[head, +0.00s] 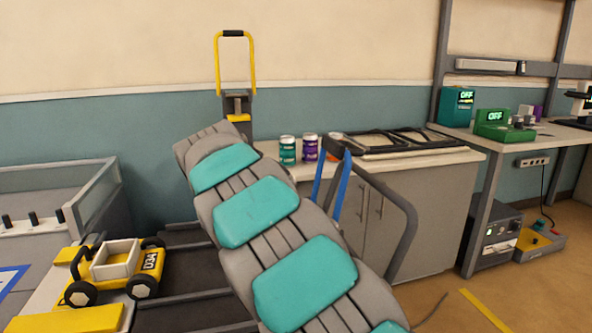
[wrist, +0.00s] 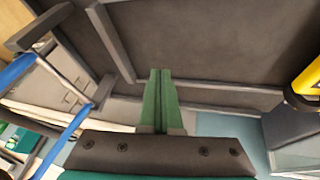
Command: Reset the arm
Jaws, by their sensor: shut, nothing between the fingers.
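My arm, grey with teal panels, reaches across the middle of the head view and slants up to the left. My gripper itself cannot be made out in the head view. In the wrist view my gripper (wrist: 160,100) shows two green fingers pressed together, with nothing between them. The fingers lie in front of a dark grey panel with a grey frame (wrist: 210,40).
A grey cabinet (head: 430,210) holds a teal jar (head: 287,150), a purple jar (head: 310,147) and black frames (head: 400,139). A yellow wheeled robot (head: 112,268) stands at left. A workbench (head: 550,140) with green devices (head: 492,122) stands at right. Open floor (head: 540,290) shows lower right.

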